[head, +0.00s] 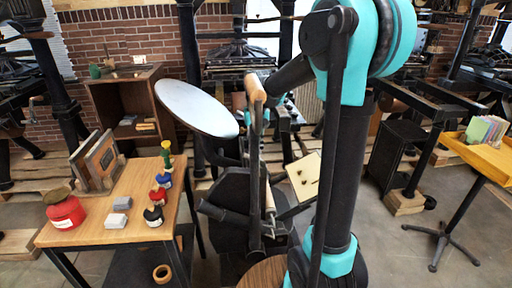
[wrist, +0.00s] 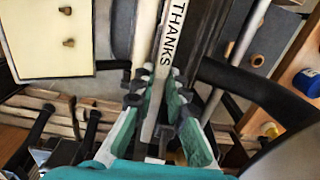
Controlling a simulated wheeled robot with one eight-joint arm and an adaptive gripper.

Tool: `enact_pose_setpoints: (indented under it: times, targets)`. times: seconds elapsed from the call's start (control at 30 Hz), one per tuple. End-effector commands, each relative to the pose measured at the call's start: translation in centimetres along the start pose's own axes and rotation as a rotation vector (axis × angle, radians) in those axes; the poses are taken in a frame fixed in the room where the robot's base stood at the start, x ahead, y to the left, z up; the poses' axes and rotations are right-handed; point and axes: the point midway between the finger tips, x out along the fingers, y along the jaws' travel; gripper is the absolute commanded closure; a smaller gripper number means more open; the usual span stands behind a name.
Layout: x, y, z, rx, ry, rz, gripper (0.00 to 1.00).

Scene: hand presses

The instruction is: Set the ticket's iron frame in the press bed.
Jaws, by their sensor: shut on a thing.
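In the wrist view my gripper (wrist: 157,98) has its teal fingers with dark tips closed on a narrow grey iron frame (wrist: 149,122), seen edge-on. A white label reading THANKS (wrist: 172,38) runs along the frame's edge, beyond the fingertips. The dark hand press (head: 238,205), with a large pale round disc (head: 197,107), stands at the middle of the head view. Its bed is largely hidden by my arm and the press's own parts. I cannot tell whether the held frame touches the bed. More frames (head: 98,160) stand upright in a rack on the wooden table.
The wooden table (head: 135,210) at left carries a red pot (head: 66,212), several small jars and grey blocks. A cream board (head: 304,178) with two knobs juts beside the press; it also shows in the wrist view (wrist: 52,40). A yellow tray (head: 478,150) with coloured cards stands at right.

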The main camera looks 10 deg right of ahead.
Motion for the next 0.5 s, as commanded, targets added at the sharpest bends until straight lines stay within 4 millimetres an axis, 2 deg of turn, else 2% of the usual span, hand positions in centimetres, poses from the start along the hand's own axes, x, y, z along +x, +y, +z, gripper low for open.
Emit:
enact_pose_setpoints:
  times: [0.5]
  targets:
    - [0.38,0.02,0.07,0.000,0.000,0.000,1.00]
